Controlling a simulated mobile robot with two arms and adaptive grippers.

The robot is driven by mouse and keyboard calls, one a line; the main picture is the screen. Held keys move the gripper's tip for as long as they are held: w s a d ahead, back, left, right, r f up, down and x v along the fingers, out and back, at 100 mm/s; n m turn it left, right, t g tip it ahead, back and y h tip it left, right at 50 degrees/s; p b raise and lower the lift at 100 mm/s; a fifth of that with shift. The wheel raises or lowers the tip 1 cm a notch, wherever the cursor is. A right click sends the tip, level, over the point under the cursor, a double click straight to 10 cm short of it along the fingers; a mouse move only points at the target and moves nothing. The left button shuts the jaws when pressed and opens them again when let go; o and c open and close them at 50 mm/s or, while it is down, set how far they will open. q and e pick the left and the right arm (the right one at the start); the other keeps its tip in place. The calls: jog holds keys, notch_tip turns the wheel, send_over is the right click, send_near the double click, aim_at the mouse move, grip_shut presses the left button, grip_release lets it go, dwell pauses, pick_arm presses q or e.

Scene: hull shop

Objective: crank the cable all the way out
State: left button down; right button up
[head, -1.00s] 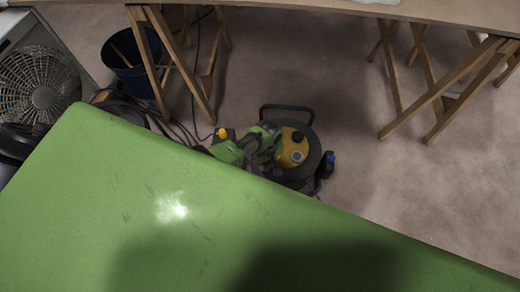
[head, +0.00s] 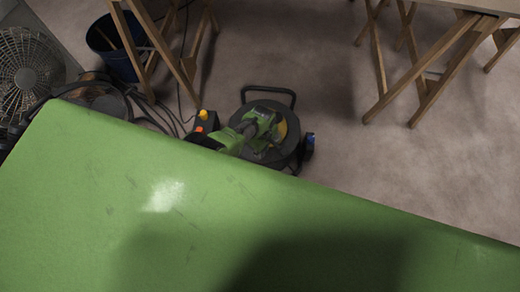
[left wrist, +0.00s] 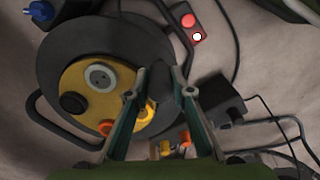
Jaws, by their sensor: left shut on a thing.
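The cable reel (head: 285,158) stands on the floor beyond the large green surface. It is a black drum with a yellow hub, which shows in the left wrist view (left wrist: 88,72), and a black carrying frame (head: 268,91). My left gripper (head: 268,120) is over the reel and covers much of its hub. In the left wrist view its fingers (left wrist: 157,85) are shut on the black crank knob (left wrist: 158,77) near the edge of the hub. How much cable is wound on the drum is hidden. My right gripper is not in view.
A black box with a yellow and an orange part (head: 204,122) stands left of the reel. Loose dark cables (head: 150,112) lie further left, near a fan (head: 27,75) and a dark blue bucket (head: 116,50). Wooden trestles (head: 430,85) stand behind. Floor right of the reel is clear.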

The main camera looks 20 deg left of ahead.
pick_arm(q)
jog(key=shift+w+d, duration=0.15)
jog(key=shift+d, duration=0.05)
jog(key=c, duration=1.8)
grip_release()
jog(key=shift+r, duration=6)
